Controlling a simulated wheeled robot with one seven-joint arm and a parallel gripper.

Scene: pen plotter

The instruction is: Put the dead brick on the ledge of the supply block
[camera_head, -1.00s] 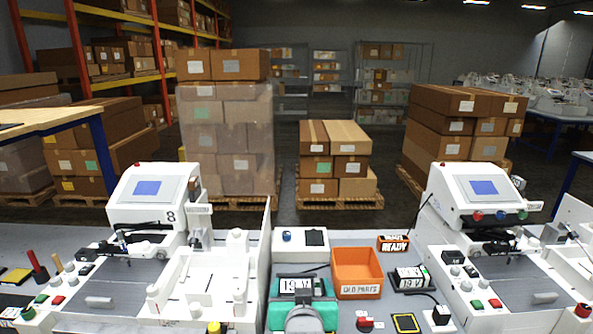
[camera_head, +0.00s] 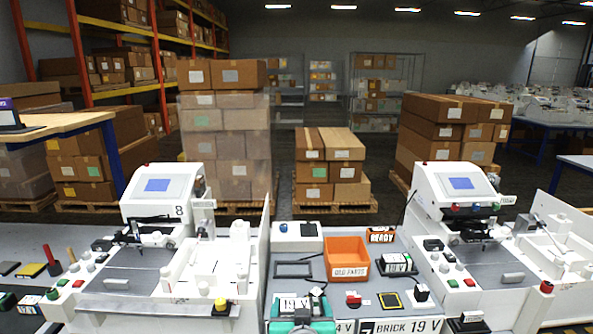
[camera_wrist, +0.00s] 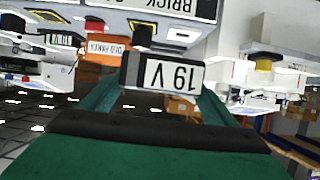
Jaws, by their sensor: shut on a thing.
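My gripper (camera_head: 302,322) is at the bottom centre of the head view, with teal fingers. It is shut on a black brick (camera_head: 291,303) with a white 19 V label. In the wrist view the held brick (camera_wrist: 164,74) shows upside down between the fingers, clear of the bench. A second labelled brick (camera_head: 397,265) sits right of the orange bin. A block front labelled BRICK 19 V (camera_head: 402,327) is at the bottom, right of my gripper. I cannot tell which part is the supply block's ledge, nor see a dead mark on the held brick.
An orange OLD PARTS bin (camera_head: 347,257) stands behind the held brick. An empty dark frame (camera_head: 293,269) lies left of it. A red knob (camera_head: 353,299), a yellow-edged pad (camera_head: 390,300) and a black plug-like piece (camera_head: 421,292) are to the right. White machines flank both sides.

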